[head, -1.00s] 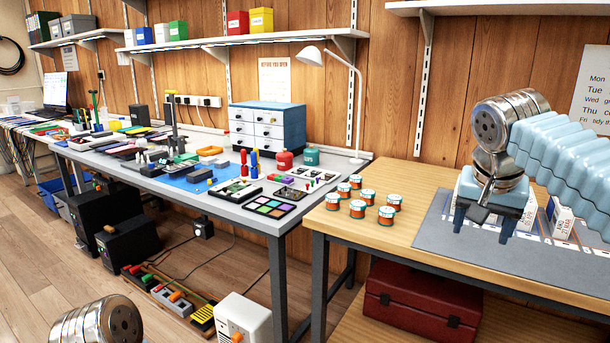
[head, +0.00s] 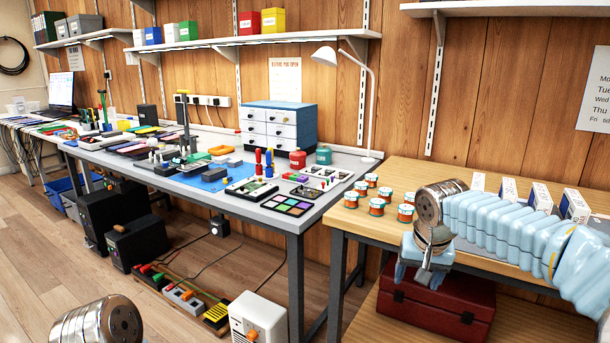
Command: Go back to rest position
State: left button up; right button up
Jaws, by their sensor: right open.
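My right gripper (head: 412,281) hangs at the front edge of the wooden table (head: 408,176), at the right of the head view. Its fingers point down and stand apart, and I see nothing between them. The blue ribbed sleeve of my right arm reaches in from the right edge, across the table. At the bottom left, a round metal joint of my left arm shows; the left gripper itself is out of the picture.
Several small orange jars (head: 377,207) stand on the wooden table just left of my right wrist. White boxes (head: 574,206) stand behind the arm. A dark red toolbox (head: 437,312) lies below. The grey bench (head: 262,212) on the left is crowded.

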jog(key=s+a+f+n+g+y, duration=0.1)
jog(key=s+a+f, duration=0.15)
jog(key=f, duration=0.75)
jog(key=s+a+f+n+y, duration=0.15)
jog(key=a+f, duration=0.25)
jog(key=f, duration=0.5)
jog(key=s+a+f+g+y, duration=0.15)
jog(key=a+f, duration=0.25)
jog(key=f, duration=0.6)
jog(key=s+a+f, duration=0.1)
jog(key=s+f, duration=0.5)
jog(key=s, duration=0.3)
jog(key=s+a+f+m, duration=0.1)
jog(key=s+f, duration=0.6)
jog(key=s, duration=0.2)
jog(key=shift+s+a+f+y, duration=0.2)
jog(key=shift+f+y, duration=0.1)
jog(key=shift+y, duration=0.1)
